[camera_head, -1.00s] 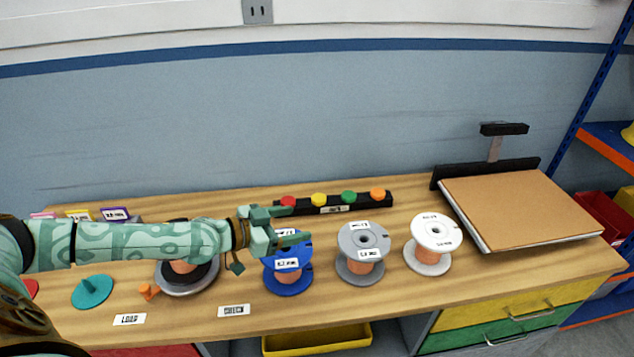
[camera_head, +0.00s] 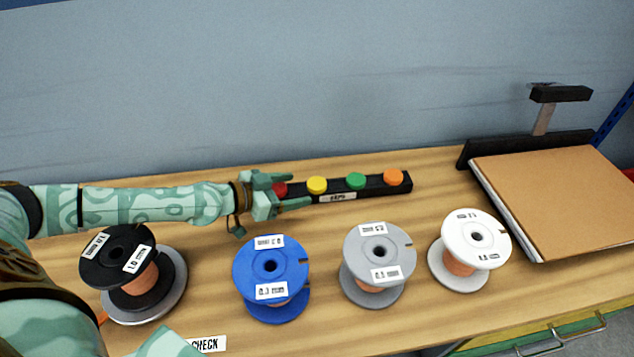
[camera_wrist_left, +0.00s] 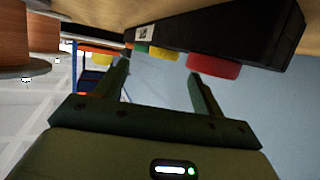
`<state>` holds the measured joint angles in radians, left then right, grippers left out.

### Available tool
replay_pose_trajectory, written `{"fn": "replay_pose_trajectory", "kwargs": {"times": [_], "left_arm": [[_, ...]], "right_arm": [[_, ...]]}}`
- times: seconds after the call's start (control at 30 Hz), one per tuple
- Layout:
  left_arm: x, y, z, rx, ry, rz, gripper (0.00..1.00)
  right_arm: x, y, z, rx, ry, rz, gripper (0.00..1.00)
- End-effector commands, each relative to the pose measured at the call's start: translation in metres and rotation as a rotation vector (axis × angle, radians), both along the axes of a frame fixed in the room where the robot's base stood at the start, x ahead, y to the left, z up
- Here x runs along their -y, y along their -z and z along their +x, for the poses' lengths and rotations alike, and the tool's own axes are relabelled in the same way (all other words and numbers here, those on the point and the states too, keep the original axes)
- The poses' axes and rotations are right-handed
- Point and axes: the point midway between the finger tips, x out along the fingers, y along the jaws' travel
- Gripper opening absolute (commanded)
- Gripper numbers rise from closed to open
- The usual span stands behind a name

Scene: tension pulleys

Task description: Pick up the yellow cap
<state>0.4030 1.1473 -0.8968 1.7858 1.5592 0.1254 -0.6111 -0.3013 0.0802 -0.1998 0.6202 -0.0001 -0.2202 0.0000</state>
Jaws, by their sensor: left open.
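The yellow cap (camera_head: 317,185) sits on a black rack (camera_head: 347,189), between the red cap (camera_head: 280,188) and the green cap (camera_head: 356,181). An orange cap (camera_head: 393,177) is at the rack's right end. My left gripper (camera_head: 300,189) is open at the rack's left end, with the red cap nearest its fingers and the yellow cap just beyond. In the left wrist view the open fingers (camera_wrist_left: 160,80) point toward the rack, and the yellow cap (camera_wrist_left: 164,53) shows past the red cap (camera_wrist_left: 213,66). The right gripper is not in view.
Black (camera_head: 130,270), blue (camera_head: 270,275), grey (camera_head: 379,262) and white (camera_head: 470,247) spools stand in front of the rack. A brown board (camera_head: 560,195) lies at the right by a black stand. The wall is behind the rack.

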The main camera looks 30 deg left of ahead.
Motion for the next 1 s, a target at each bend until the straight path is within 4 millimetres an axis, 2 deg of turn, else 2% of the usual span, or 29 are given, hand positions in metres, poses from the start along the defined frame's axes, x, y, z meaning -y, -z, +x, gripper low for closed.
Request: {"fn": "replay_pose_trajectory", "kwargs": {"times": [0.2,0.3,0.57,0.6,0.77,1.0], "left_arm": [[0.011,0.013,0.033,0.001,0.0,-0.003,0.68],[0.017,0.015,0.043,0.001,-0.001,-0.004,0.68],[0.02,0.018,0.047,0.0,0.0,0.0,0.68],[0.02,0.018,0.047,0.0,0.0,0.0,0.66],[0.02,0.018,0.047,0.0,0.0,0.0,0.21],[0.02,0.018,0.047,0.001,0.0,-0.001,0.2]], "right_arm": [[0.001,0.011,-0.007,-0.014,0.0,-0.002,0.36],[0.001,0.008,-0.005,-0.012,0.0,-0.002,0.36],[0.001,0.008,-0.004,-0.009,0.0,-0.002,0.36],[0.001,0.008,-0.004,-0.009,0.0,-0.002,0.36],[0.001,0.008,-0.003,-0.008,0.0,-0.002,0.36],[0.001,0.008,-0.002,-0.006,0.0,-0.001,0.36]]}}
